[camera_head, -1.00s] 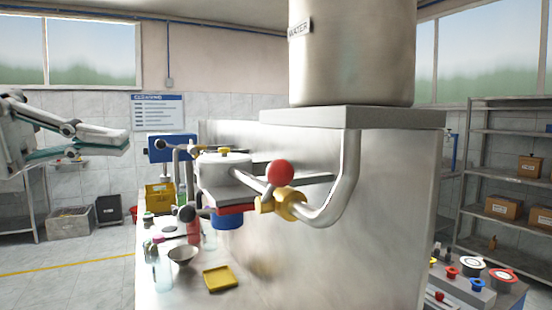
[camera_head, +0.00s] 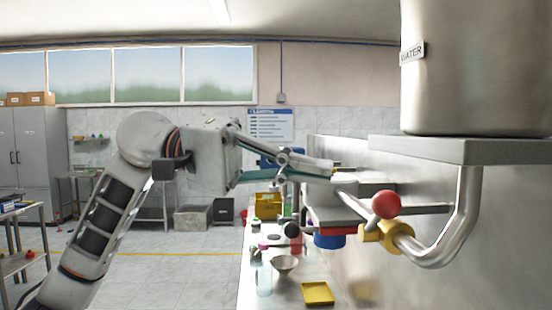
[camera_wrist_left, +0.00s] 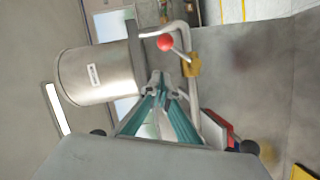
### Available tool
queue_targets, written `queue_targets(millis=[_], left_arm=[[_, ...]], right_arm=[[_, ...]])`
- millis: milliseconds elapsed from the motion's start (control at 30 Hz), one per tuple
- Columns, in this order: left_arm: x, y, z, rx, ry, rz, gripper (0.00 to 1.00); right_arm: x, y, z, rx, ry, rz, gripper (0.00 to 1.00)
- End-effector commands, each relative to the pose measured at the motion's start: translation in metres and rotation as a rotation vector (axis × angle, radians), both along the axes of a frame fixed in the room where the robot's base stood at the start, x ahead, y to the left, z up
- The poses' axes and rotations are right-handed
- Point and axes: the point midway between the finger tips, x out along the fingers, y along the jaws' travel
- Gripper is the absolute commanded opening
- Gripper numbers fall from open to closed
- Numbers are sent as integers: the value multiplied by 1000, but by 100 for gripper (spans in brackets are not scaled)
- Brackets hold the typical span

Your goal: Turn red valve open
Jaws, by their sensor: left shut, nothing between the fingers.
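The red valve has a round red ball knob (camera_head: 386,204) on a lever and a yellow body (camera_head: 371,238) on a bent metal pipe (camera_head: 455,235) under the water tank. My left gripper (camera_head: 333,170) is shut and empty, up and left of the red knob in the head view, apart from it. In the left wrist view the red knob (camera_wrist_left: 165,42) and yellow body (camera_wrist_left: 192,66) show beyond the closed fingertips (camera_wrist_left: 160,82). No contact with the valve shows. My right gripper is not in view.
The steel tank marked WATER (camera_head: 460,75) stands on a grey shelf (camera_head: 460,150). Below are a bowl (camera_head: 285,264), a yellow tray (camera_head: 318,293) and bottles on the bench. The steel wall stands close on the right; open floor lies to the left.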

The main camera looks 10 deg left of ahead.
Motion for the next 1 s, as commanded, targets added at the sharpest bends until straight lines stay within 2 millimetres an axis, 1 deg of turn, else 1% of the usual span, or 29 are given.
queue_targets(millis=[33, 100, 200, 333, 500, 833, 1000], left_arm=[[-2, -10, 1, -1, -1, -5, 0], [-4, -21, -2, -2, -1, -4, 0], [-14, -30, -8, -2, -1, -2, 0], [-22, -38, -12, -1, 0, -1, 0], [-26, -43, -15, -1, 2, 1, 0], [-27, -43, -15, -1, 2, 1, 0], [-28, -43, -17, -1, 1, 1, 0]], right_arm=[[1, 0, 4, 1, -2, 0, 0], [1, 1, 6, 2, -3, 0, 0], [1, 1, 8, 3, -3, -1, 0], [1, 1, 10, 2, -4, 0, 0], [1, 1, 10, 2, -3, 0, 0], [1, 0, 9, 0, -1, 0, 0], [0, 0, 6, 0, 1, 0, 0]])
